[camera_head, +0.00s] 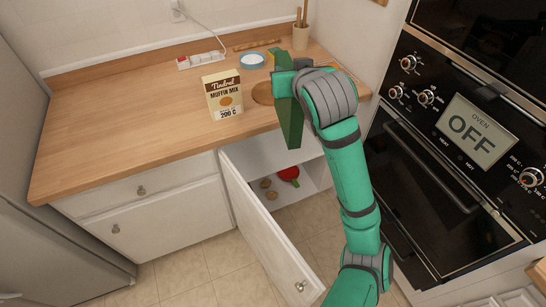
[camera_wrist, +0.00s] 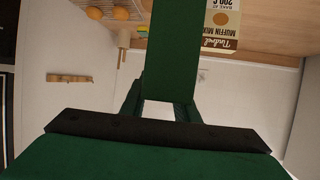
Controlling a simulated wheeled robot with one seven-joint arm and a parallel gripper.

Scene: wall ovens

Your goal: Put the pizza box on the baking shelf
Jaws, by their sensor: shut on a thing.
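A thin dark green panel, which I take to be the pizza box (camera_head: 291,122), stands on edge in my gripper (camera_head: 284,84) above the right part of the counter. In the wrist view the green panel (camera_wrist: 171,45) runs up from between the fingers (camera_wrist: 160,108), which are shut on it. No printing shows on it, so I cannot be sure what it is. The oven (camera_head: 430,165) at the right has a dark glass door that looks shut, and its display reads OFF. No baking shelf is visible in it.
A muffin mix box (camera_head: 222,94) stands on the wooden counter (camera_head: 130,120); a blue-rimmed dish (camera_head: 252,60) and a utensil holder (camera_head: 300,38) are behind. A cabinet door (camera_head: 265,240) hangs open below, with a red item (camera_head: 289,174) inside.

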